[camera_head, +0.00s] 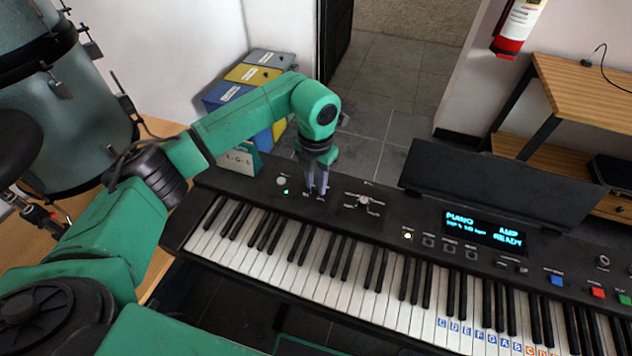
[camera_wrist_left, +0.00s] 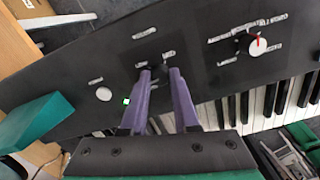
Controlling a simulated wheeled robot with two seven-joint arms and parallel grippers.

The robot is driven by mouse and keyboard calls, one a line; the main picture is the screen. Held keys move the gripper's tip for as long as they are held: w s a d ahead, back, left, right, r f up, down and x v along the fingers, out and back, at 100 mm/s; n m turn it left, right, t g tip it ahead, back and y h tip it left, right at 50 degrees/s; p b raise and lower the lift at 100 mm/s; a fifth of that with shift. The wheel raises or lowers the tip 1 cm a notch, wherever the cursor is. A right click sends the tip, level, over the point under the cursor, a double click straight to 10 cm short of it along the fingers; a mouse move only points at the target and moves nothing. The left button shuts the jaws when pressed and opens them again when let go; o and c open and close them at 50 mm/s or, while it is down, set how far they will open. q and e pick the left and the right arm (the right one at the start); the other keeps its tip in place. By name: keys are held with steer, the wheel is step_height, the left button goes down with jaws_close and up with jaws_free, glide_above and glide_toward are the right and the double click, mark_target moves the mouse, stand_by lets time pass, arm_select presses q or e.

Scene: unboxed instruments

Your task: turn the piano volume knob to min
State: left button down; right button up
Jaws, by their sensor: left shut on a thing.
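The black electronic piano (camera_head: 225,182) stands across the view, its control panel along the back edge. My left gripper (camera_head: 316,190) reaches down from above onto the left part of this panel. In the left wrist view its two purple fingers (camera_wrist_left: 160,72) are close together at the panel, shut on the volume knob. The knob is dark and mostly hidden between the fingertips, so its pointer cannot be read. Small white labels surround it on the panel. My right gripper is not in view.
A white selector knob (camera_wrist_left: 258,46) with a red pointer is right of the fingers. A round white button (camera_wrist_left: 104,94) and a small green light (camera_wrist_left: 126,101) are left. The lit display (camera_head: 484,230) and music stand (camera_head: 495,185) are further right.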

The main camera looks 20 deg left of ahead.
mark_target(316, 185)
arm_select(q)
steer(key=n, duration=0.3)
steer(key=shift+n+b, duration=0.35)
steer(key=shift+n, duration=1.85)
steer(key=shift+r, duration=0.1)
steer(key=c, duration=0.7)
jaws_free()
steer(key=shift+o, duration=0.2)
step_height(316, 185, up, 14)
steer(key=b, duration=0.1)
steer(key=shift+r+b, duration=0.25)
steer(key=shift+b, duration=0.15)
